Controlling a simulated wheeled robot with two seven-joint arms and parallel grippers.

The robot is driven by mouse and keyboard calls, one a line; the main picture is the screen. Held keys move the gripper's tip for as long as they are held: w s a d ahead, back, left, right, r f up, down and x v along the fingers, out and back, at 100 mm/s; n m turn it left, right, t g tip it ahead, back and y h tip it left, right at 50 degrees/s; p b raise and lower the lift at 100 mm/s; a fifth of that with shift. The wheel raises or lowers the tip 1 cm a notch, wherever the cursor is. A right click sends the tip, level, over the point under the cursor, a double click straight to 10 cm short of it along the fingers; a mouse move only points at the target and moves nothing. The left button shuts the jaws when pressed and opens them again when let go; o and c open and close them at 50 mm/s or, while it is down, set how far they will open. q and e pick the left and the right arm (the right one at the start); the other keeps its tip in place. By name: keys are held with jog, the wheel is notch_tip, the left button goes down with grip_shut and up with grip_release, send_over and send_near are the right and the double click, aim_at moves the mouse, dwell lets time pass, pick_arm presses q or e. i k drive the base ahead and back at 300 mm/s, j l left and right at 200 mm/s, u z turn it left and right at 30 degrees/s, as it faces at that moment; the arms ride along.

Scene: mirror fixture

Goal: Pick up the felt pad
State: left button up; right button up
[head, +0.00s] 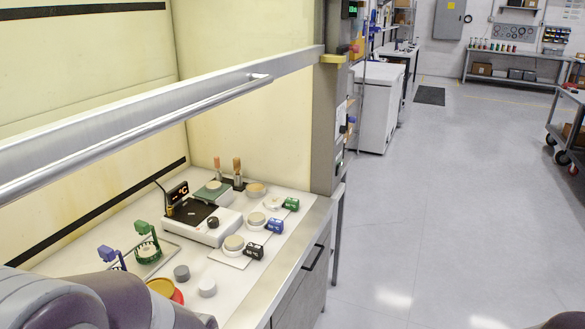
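I cannot tell for sure which thing is the felt pad. Three pale round pieces stand in a row on white plates: a near one (234,243), a middle one (256,219) and a far one (274,203). Beside them are a black block (254,251), a blue block (275,226) and a green block (291,204). A grey cylinder (182,272) and a white cylinder (207,288) stand nearer. My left arm covers the bottom left corner; its gripper does not show. My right gripper does not show either.
A white hotplate (205,228) with a dark top stands mid-bench. Behind it is a green-topped device (212,192). Green and blue stands (148,250) are at left. A raised sash with a metal bar (150,118) crosses above the bench. The floor (430,190) at right is clear.

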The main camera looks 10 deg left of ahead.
aim_at(182, 273)
jog(key=i+l+u, duration=0.2)
jog(key=i, duration=0.25)
jog(key=i+l+u, duration=0.15)
jog(key=i, duration=0.3)
